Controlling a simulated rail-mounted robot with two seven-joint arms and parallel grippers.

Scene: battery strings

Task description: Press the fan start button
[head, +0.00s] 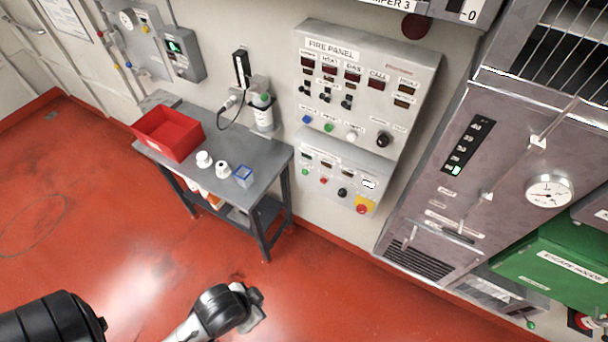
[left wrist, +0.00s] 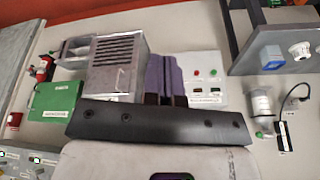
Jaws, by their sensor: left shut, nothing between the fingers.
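The lower control panel (head: 340,180) hangs on the wall below the panel marked FIRE PANEL (head: 365,85). It carries a green button (head: 305,172), a red button (head: 323,181), a black knob (head: 342,193) and a red-and-yellow stop button (head: 363,207). Its labels are too small to read. In the left wrist view, turned about, the green button (left wrist: 213,71) and red button (left wrist: 197,73) show right of my fingers. My left gripper (head: 257,302) is low in front, apart from the panel. Its fingers (left wrist: 165,60) are shut and empty. My right gripper is out of view.
A grey table (head: 270,160) stands left of the panels, with a red bin (head: 170,132), white containers and a blue box (head: 243,175). A metal cabinet (head: 470,150) and green box (head: 550,260) stand right. The red floor before the panels is clear.

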